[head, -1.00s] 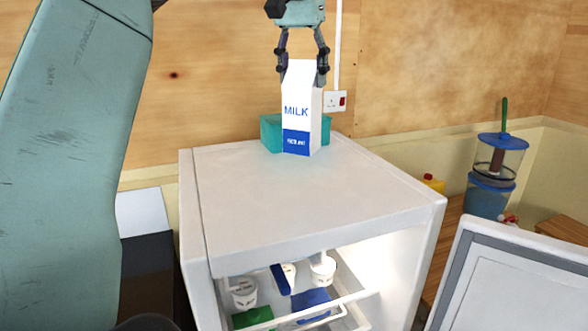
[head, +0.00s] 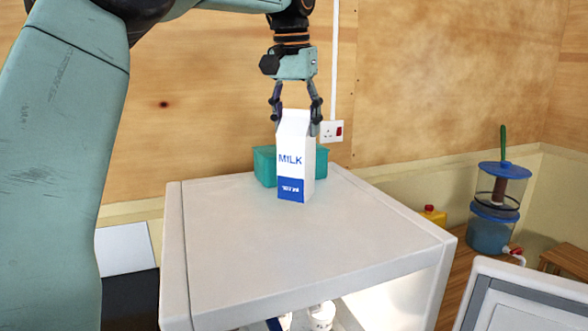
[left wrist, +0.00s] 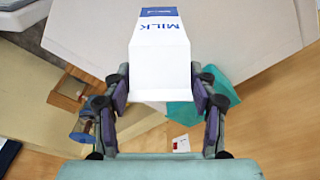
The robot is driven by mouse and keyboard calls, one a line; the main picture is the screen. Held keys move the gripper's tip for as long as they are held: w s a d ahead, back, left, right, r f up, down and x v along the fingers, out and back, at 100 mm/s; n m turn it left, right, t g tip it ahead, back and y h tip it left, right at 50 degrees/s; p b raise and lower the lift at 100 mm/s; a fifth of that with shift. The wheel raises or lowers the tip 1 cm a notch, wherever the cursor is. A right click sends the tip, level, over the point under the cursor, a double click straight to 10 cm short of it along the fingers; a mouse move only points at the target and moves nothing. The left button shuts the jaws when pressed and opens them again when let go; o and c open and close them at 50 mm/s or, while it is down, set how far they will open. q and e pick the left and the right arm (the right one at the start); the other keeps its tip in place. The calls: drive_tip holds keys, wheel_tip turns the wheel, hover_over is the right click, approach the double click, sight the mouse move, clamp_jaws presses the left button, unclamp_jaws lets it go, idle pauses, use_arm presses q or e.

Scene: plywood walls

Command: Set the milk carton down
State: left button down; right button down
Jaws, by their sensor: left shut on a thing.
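The milk carton (head: 296,158) is white with a blue band and the word MILK. It is upright over the back part of the white fridge top (head: 290,250). My left gripper (head: 295,122) comes down from above and is shut on the carton's upper end. In the left wrist view the carton (left wrist: 160,55) lies between both fingers of the gripper (left wrist: 160,90). I cannot tell whether its base touches the fridge top or hovers just above it. My right gripper is not in view.
A teal container (head: 264,168) sits just behind the carton. The fridge top in front is clear. The open fridge door (head: 530,310) is at lower right. A blue-lidded dispenser (head: 495,210) and a yellow container (head: 433,216) stand to the right. A wall socket (head: 331,131) is behind.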

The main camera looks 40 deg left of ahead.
sight(297, 151)
use_arm(q)
drive_tip(key=shift+s+f, duration=0.1)
drive_tip(key=shift+f, duration=0.8)
drive_tip(key=f, duration=0.4)
drive_tip(key=shift+w+d, duration=0.15)
drive_tip(key=shift+w, duration=0.1)
drive_tip(key=shift+s, duration=0.15)
drive_tip(key=shift+f+b, duration=0.1)
drive_tip(key=shift+b, duration=0.2)
drive_tip(key=shift+f, duration=0.15)
drive_tip(key=c, duration=0.6)
unclamp_jaws()
drive_tip(key=shift+o, duration=1)
